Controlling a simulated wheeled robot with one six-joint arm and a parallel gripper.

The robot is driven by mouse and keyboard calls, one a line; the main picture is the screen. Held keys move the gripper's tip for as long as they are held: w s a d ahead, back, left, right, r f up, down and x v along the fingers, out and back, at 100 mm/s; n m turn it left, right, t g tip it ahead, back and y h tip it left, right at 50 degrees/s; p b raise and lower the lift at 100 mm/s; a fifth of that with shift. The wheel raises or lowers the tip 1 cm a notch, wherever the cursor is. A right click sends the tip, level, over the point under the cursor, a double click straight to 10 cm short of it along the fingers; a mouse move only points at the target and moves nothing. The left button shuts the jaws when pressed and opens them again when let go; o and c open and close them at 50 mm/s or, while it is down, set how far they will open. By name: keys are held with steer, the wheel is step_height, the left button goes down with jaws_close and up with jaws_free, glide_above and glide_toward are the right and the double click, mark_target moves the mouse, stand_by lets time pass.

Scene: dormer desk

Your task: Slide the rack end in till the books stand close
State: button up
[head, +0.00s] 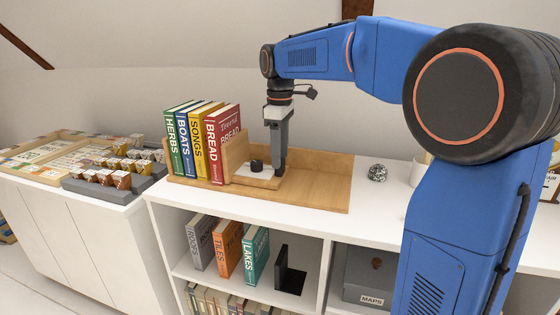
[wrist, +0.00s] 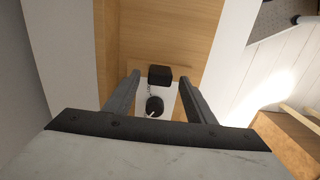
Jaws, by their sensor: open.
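Green HERBS (head: 172,140), blue BOATS (head: 186,143), yellow SONGS (head: 201,142) and red BREAD (head: 221,145) books stand in a row on the wooden rack (head: 318,192). The wooden rack end (head: 236,154) stands right of BREAD, with a low foot carrying a black knob (head: 256,165). I cannot tell how wide the gaps between the books are. My gripper (head: 278,168) points down at the right part of the foot. In the wrist view my gripper (wrist: 159,78) is open, with a round black knob (wrist: 154,105) and a black block (wrist: 159,75) showing between its fingers.
The rack's right part is bare wood. A small shiny object (head: 377,173) sits on the white top to the right. A grey tray of small boxes (head: 110,185) lies at left. Grey, orange and teal books (head: 229,249) and a black bookend (head: 289,272) stand on the shelf below.

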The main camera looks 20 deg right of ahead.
mark_target(266, 171)
steer(key=shift+f, duration=1.3)
jaws_close()
steer(key=shift+w+a, duration=0.65)
steer(key=shift+a, duration=0.3)
steer(key=shift+w+a, duration=0.65)
steer(key=shift+a, duration=0.3)
jaws_free()
step_height(266, 171, up, 18)
steer(key=shift+f, duration=0.25)
